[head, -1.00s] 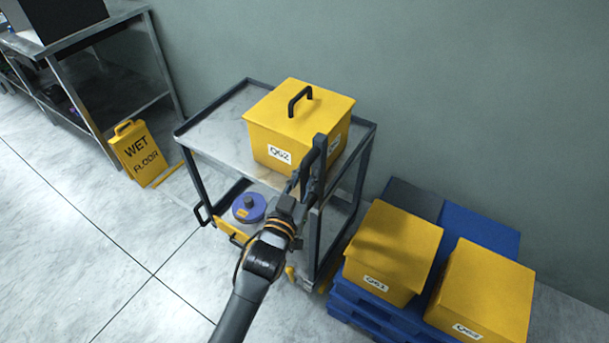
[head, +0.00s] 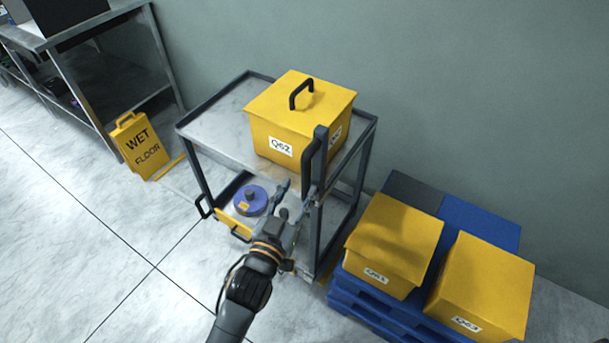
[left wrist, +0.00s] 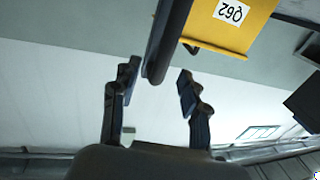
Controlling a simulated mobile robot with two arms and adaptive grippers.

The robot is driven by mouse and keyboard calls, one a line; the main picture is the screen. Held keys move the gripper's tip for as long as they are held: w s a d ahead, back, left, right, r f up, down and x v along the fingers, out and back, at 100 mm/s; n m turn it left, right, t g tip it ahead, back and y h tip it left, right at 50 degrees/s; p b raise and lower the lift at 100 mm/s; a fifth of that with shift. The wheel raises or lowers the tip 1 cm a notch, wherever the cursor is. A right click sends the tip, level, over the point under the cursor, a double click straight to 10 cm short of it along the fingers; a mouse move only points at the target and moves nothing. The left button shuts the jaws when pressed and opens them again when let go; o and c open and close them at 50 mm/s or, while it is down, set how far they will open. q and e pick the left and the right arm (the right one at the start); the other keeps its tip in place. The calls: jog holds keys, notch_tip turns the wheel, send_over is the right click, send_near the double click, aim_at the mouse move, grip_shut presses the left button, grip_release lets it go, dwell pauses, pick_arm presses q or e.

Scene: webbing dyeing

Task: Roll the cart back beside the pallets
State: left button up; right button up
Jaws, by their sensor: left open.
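The cart (head: 217,137) is a grey two-shelf trolley with dark posts, standing by the wall just left of the blue pallets (head: 343,291). A yellow lidded box labelled Q62 (head: 300,112) sits on its top shelf. My left gripper (head: 298,191) is open at the cart's near right corner, just below the black upright handle (head: 307,160). In the left wrist view the dark handle bar (left wrist: 165,45) reaches down toward the gap between the open fingers (left wrist: 158,90); I cannot tell if they touch. My right gripper is out of view.
Two yellow boxes (head: 393,245) (head: 480,285) stand on the pallets. A blue round-lidded item (head: 250,199) is on the cart's lower shelf. A yellow wet floor sign (head: 140,147) and a metal table (head: 105,75) are at left. The front left floor is clear.

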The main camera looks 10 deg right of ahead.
pick_arm(q)
jog(key=v, duration=0.5)
jog(key=shift+s, duration=0.1)
dwell(0.3)
jog(key=s+a+f+g+y, duration=0.2)
jog(key=s+a+f+g, duration=0.15)
jog(key=f, duration=0.85)
jog(key=s+a+f+n+g+y, duration=0.1)
jog(key=s+a+f+g, duration=0.2)
jog(key=f, duration=0.9)
jog(key=s+a+f+g+y, duration=0.15)
jog(key=s+a+f, duration=0.3)
jog(key=f, duration=0.85)
jog(key=s+a+f+g+y, duration=0.1)
jog(key=s+a+f, duration=0.3)
jog(key=s, duration=0.4)
jog(key=s+a+f+n+g+y, duration=0.1)
jog(key=s+a+f+g, duration=0.2)
jog(key=s+f, duration=0.3)
jog(key=s+a+f+n+g+y, duration=0.1)
jog(key=s+a+f+g, duration=0.2)
jog(key=s, duration=0.9)
jog(key=a+f, duration=0.2)
jog(key=a, duration=0.1)
jog(key=shift+f+y, duration=0.35)
